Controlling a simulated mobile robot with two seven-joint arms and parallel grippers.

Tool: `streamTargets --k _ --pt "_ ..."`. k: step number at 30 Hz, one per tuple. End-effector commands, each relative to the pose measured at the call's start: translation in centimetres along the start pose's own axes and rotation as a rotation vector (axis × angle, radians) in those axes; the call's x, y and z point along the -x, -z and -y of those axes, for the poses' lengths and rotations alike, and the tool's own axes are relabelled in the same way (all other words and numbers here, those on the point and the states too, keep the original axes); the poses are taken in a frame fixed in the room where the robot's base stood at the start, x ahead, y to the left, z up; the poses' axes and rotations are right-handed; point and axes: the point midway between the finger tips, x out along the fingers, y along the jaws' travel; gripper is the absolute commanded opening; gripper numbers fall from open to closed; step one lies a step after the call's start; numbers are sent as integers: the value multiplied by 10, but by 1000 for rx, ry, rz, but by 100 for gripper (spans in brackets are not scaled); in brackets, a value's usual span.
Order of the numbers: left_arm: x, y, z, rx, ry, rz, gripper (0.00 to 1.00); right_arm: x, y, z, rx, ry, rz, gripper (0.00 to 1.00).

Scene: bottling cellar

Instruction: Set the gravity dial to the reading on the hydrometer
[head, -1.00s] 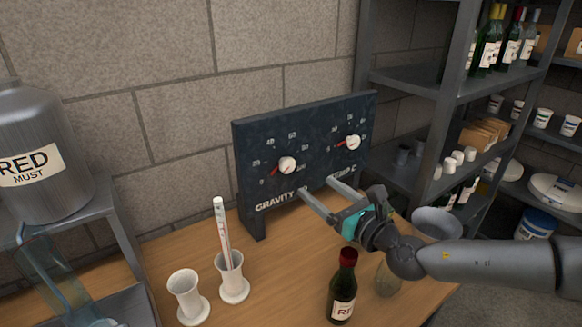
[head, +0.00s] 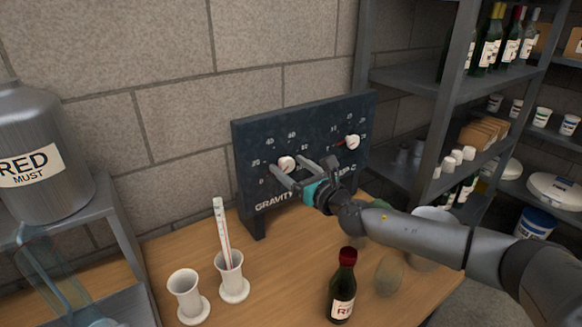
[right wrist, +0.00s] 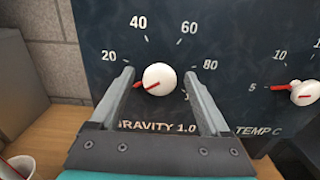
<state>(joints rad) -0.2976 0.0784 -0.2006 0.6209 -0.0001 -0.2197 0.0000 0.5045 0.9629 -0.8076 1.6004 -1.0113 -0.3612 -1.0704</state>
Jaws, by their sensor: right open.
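The gravity dial is a white knob with a red pointer (head: 287,164) on the left of a dark upright panel (head: 255,140). In the right wrist view the gravity knob (right wrist: 159,79) shows between my fingers, its pointer toward lower left, below the 20 mark. My right gripper (head: 303,172) is open, its fingertips at either side of the knob; I cannot tell whether they touch it. The hydrometer (head: 221,225) stands tilted in a white cylinder (head: 232,278) on the table; its reading is too small to make out. My left gripper is not in view.
A second knob, TEMP C (head: 352,142), sits on the panel's right. An empty white cylinder (head: 187,295) and a red-capped bottle (head: 343,285) stand on the wooden table. A metal can (head: 40,150) is at left, shelves (head: 410,80) at right.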

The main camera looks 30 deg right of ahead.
Motion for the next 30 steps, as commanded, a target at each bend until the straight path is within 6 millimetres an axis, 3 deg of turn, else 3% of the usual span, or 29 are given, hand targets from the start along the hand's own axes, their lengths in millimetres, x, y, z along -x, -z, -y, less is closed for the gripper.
streamTargets --k 9,30 --pt "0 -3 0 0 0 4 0 -2 0 0 -1 0 0 80" --pt "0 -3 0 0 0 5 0 -2 0 0 0 0 0 2"
